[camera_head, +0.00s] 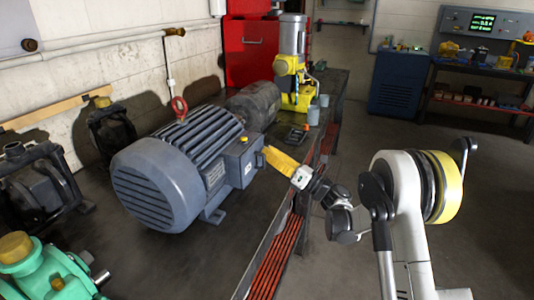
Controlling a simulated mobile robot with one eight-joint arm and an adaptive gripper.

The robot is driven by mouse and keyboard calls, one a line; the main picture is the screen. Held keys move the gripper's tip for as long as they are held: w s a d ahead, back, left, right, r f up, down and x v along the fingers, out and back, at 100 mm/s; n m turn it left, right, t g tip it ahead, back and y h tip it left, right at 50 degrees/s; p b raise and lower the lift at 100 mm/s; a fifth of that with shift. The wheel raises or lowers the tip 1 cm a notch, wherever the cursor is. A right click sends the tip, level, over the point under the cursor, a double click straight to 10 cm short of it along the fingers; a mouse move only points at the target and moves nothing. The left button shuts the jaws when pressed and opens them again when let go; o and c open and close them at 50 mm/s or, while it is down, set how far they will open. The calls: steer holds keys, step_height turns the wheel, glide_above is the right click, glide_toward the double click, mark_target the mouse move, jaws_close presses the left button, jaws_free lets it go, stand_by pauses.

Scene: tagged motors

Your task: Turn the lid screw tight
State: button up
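A large grey ribbed motor (160,180) lies on the dark bench with a red lifting eye (180,108) on top. A grey terminal box (242,165) is on its right side. A small yellow spot (245,140) on the box top may be the lid screw; it is too small to be sure. My gripper (270,153) appears as the yellow end of my arm, beside the box's right face. I cannot tell whether it touches the box or what its fingers hold.
A yellow machine with a grey motor (293,60) and grey cups (313,114) stand farther back. A green pump (45,270) is at lower left, dark pumps (112,127) along the wall. The open floor (480,200) is to the right.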

steer(key=o, duration=0.4)
steer(key=shift+d+r, duration=0.1)
steer(key=shift+d, duration=0.2)
steer(key=shift+a, duration=0.1)
steer(key=v, duration=1.2)
steer(key=shift+a, duration=0.1)
